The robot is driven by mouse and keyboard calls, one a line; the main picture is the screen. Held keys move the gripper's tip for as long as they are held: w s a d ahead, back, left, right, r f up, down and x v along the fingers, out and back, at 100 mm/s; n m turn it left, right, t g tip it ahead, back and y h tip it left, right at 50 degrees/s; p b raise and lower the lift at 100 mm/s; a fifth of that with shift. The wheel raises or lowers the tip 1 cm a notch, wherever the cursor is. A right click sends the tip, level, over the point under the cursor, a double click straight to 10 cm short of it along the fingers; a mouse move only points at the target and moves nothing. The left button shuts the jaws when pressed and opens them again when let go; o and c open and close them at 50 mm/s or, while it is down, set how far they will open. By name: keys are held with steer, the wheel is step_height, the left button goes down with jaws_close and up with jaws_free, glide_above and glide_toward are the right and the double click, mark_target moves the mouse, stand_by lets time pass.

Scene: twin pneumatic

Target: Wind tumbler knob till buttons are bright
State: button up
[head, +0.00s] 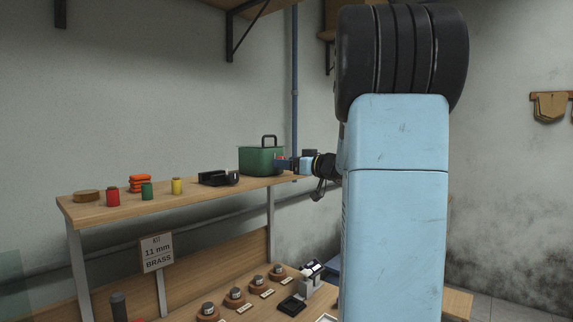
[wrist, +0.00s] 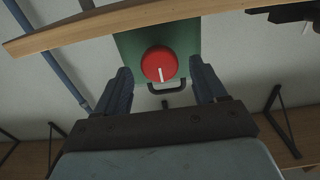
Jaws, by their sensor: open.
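The tumbler is a green box (head: 258,161) with a black top handle, standing at the right end of the raised shelf. In the wrist view the green box (wrist: 128,42) appears upside down, with its red round knob (wrist: 161,64) facing me. A white line on the knob points toward the handle. My gripper (wrist: 160,76) is open, with one finger on each side of the knob and visible gaps between. In the head view my gripper (head: 284,163) is at the box's right side. I cannot make out any buttons.
The wooden shelf (head: 85,207) also holds red, green and yellow spools, an orange stack (head: 139,183) and a black tray (head: 218,178). A sign reading 11 mm brass (head: 157,253) stands below. The lower bench carries several round pieces. A blue pipe (head: 295,95) runs behind the box.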

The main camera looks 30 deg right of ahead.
steer(key=shift+w+a, duration=0.15)
steer(key=shift+w, duration=0.25)
steer(key=c, duration=1)
steer(key=shift+c, duration=0.2)
steer(key=shift+m, duration=0.3)
steer(key=shift+d+f+m, duration=0.1)
steer(key=shift+f+m, duration=0.1)
steer(key=shift+m, duration=4.15)
steer(key=shift+d+f+m, duration=0.1)
steer(key=shift+f+m, duration=0.05)
steer(key=shift+m, duration=4.25)
steer(key=shift+f+m, duration=0.2)
steer(key=shift+m, duration=4.15)
